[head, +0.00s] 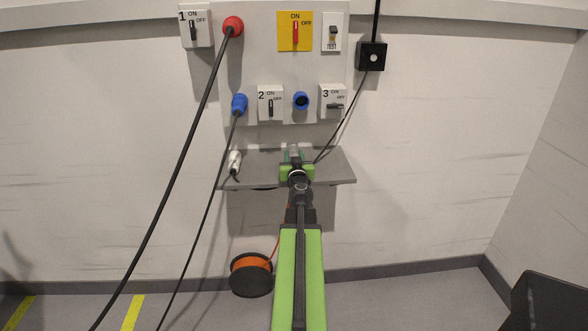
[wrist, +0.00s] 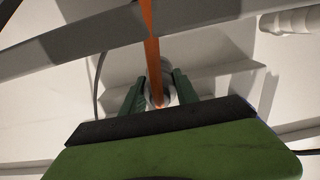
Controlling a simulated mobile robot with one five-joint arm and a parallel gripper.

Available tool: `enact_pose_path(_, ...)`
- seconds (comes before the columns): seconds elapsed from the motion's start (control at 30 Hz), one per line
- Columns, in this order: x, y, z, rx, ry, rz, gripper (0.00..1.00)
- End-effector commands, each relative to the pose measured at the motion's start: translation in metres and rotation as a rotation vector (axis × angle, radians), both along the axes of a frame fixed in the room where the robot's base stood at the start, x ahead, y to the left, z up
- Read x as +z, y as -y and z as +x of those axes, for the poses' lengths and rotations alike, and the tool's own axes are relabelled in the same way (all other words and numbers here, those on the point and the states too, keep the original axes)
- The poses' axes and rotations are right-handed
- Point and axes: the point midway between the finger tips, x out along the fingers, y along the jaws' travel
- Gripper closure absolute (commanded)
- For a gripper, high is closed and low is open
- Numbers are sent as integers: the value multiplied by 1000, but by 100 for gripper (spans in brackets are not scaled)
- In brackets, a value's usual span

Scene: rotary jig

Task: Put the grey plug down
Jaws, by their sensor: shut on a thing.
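My gripper (head: 294,153) is over the grey shelf (head: 335,168) below the socket panel, with its fingers toward the wall. In the wrist view its dark green fingers (wrist: 158,92) are shut on the grey plug (wrist: 157,101), which has an orange cable (wrist: 151,40) coming out of it. In the head view the plug is mostly hidden by my gripper. I cannot tell whether it touches the shelf.
A white plug (head: 234,160) is at the shelf's left end. Black cables hang from a red plug (head: 232,27) and a blue plug (head: 239,103) at the left. An orange cable reel (head: 251,274) is below. The shelf's right part looks clear.

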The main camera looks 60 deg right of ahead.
Motion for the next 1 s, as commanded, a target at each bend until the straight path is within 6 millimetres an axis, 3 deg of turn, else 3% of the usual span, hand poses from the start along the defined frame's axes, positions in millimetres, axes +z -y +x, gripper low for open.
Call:
enact_pose_path(0.2, -40, 0, 0, 1, 0, 0, 100)
enact_pose_path(0.57, -41, -1, 1, 2, 0, 0, 100)
enact_pose_path(0.6, -41, -1, 1, 2, 0, 0, 63)
enact_pose_path(0.77, -39, -1, 1, 2, 0, 0, 42)
enact_pose_path(1.0, -39, -1, 1, 2, 0, 0, 42)
